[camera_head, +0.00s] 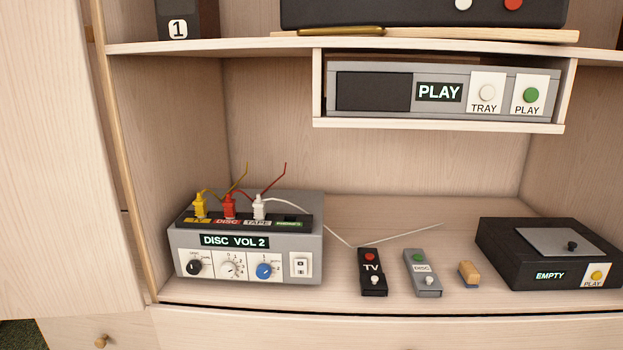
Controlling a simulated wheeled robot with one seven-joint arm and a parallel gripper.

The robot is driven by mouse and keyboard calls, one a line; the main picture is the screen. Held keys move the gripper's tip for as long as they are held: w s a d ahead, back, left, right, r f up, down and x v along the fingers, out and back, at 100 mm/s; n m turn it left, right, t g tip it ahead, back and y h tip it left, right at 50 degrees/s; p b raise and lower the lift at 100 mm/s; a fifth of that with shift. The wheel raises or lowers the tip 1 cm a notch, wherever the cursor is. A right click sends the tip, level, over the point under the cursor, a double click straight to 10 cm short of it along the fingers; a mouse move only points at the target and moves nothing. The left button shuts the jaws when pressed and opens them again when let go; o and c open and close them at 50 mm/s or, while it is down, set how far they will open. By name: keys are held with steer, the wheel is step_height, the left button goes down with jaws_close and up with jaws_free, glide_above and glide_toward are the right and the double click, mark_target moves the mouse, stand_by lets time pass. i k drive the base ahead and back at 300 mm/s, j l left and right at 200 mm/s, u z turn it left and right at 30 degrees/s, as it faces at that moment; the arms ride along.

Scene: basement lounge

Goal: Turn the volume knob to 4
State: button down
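A grey amplifier box (312,262) stands on the lower shelf at the left in the head view. Its display (235,241) reads "DISC VOL 2". Three knobs sit in a row on its front: a black knob (193,267) at left, a white knob (229,270) in the middle with small marks around it, and a blue knob (265,271) at right. Their printed labels are too small to read surely, so I cannot tell by label which is the volume knob. My gripper is not in view.
Yellow, red and white plugs (259,206) with cables stand on the box's top. To its right lie a black TV remote (372,283), a grey disc remote (422,284), a small tan block (468,274) and a black player (510,268). A disc player (375,92) sits above.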

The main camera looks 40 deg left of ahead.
mark_target(228, 270)
steer(key=u, duration=2.1)
